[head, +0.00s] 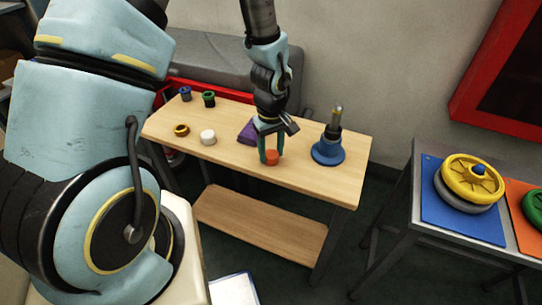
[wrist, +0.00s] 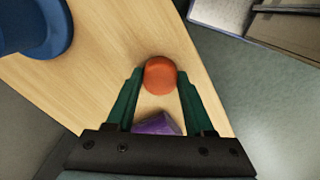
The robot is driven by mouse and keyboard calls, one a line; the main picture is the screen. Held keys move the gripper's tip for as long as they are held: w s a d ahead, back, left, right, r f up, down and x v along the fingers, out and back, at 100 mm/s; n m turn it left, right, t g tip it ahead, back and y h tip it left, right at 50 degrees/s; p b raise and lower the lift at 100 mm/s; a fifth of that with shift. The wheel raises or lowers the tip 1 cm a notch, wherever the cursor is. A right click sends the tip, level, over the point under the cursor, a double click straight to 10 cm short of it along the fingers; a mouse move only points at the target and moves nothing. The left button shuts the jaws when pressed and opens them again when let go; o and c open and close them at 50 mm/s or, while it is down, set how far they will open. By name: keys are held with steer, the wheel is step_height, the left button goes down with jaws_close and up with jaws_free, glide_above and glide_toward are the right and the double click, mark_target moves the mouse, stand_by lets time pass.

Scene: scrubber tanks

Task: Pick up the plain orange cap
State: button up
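The plain orange cap (head: 271,157) is a small round orange piece at the wooden table's front side. In the wrist view the orange cap (wrist: 160,76) lies between the tips of my green fingers. My gripper (head: 271,152) points down over it. In the wrist view my gripper (wrist: 159,80) is open, with a fingertip close on each side of the cap. I cannot tell whether either finger touches it. The cap appears to rest on the table top.
A purple block (head: 247,133) lies just beside my gripper. A blue-based post (head: 328,152) stands to the right.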

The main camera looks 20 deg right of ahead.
jaws_close()
